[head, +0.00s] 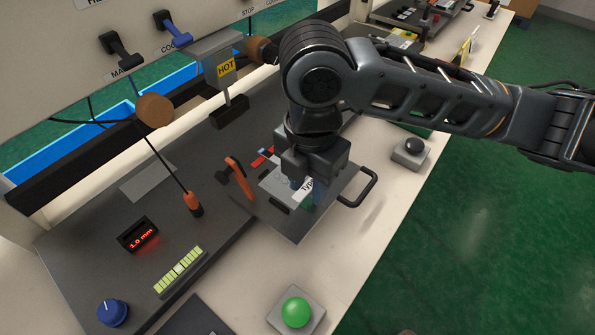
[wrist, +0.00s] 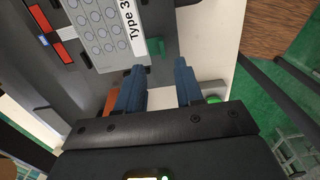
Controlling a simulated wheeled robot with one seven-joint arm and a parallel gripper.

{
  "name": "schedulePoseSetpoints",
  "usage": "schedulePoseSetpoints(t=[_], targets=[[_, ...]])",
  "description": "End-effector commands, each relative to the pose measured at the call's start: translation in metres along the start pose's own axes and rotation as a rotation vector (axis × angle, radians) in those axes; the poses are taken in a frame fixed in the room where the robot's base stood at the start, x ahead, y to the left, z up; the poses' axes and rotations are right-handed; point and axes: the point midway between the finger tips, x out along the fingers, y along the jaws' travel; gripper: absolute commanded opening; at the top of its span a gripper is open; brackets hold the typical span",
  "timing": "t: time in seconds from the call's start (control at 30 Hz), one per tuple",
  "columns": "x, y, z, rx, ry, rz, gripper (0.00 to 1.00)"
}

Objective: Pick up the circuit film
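The circuit film (wrist: 97,35) is a pale grey sheet with rows of round pads and a "Type 3" label. In the wrist view it lies at the top, just beyond my fingertips. In the head view the film (head: 272,184) is partly hidden under my gripper, on a dark plate (head: 298,225). A small green tab (wrist: 158,47) shows beside the label, ahead of the gap between my fingers. My gripper (wrist: 160,72) points down with its two blue fingers apart and nothing seen between them. Whether the fingertips touch the plate cannot be told.
An orange lever (head: 239,175) stands left of the plate, and a black handle (head: 364,188) sticks out at its right. A green button (head: 296,312) and a black button (head: 413,146) are on the bench. A tool marked HOT (head: 226,67) hangs behind.

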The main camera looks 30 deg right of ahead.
Motion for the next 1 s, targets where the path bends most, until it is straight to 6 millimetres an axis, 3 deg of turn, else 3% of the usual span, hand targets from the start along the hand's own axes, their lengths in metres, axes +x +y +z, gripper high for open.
schedulePoseSetpoints(t=[0.3, 0.6, 1.0], targets=[[0.040, -0.005, -0.002, 0.002, 0.002, -0.001, 0.36], [0.044, -0.005, -0.002, 0.000, 0.001, 0.001, 0.35], [0.044, -0.005, -0.002, 0.001, 0.001, 0.001, 0.00]])
